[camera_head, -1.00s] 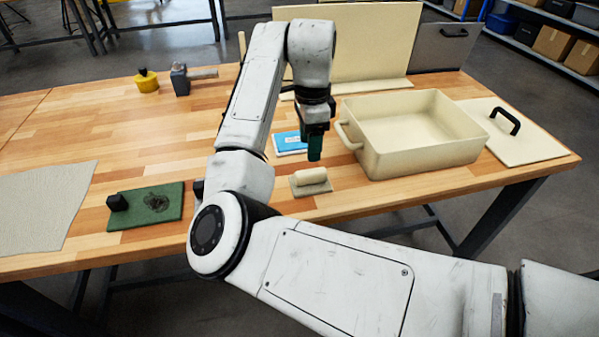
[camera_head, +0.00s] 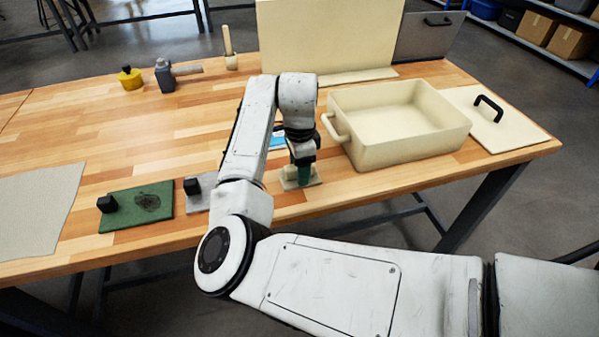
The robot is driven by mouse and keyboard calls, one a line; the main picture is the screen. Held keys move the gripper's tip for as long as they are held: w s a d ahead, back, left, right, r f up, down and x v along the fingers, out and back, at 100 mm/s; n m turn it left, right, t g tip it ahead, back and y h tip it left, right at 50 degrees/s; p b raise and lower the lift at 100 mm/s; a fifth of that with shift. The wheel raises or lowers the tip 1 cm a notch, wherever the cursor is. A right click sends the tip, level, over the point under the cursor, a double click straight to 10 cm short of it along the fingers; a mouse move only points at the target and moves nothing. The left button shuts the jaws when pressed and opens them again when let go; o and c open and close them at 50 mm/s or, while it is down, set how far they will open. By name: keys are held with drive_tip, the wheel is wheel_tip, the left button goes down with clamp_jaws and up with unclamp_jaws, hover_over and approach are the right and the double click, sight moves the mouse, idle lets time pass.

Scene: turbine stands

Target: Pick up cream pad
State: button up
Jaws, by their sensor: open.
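The cream pad (camera_head: 314,181), a small flat plate with a cream rounded handle, lies on the wooden table in front of the cream bin. My gripper (camera_head: 303,178) points down right at the pad, with its green fingers at the handle. The fingers and wrist hide much of the handle, and I cannot tell whether they touch it.
The cream bin (camera_head: 366,158) stands close to the right of my gripper. A lid (camera_head: 507,133) with a black handle lies beyond it. A green pad (camera_head: 160,199), a grey pad (camera_head: 198,203) and a cloth (camera_head: 38,210) lie to the left. A blue-white item (camera_head: 277,142) is partly hidden behind my arm.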

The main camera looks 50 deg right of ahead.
drive_tip(key=shift+c, duration=0.3)
clamp_jaws()
drive_tip(key=shift+r, duration=0.1)
drive_tip(key=shift+r, duration=0.45)
wheel_tip(320, 180, up, 2)
drive_tip(key=shift+r+b, duration=0.15)
drive_tip(key=shift+b, duration=0.4)
drive_tip(key=s+a+r, duration=0.7)
drive_tip(key=s+r, duration=0.2)
drive_tip(key=s, duration=0.3)
drive_tip(key=shift+r, duration=0.35)
drive_tip(key=shift+s, duration=0.1)
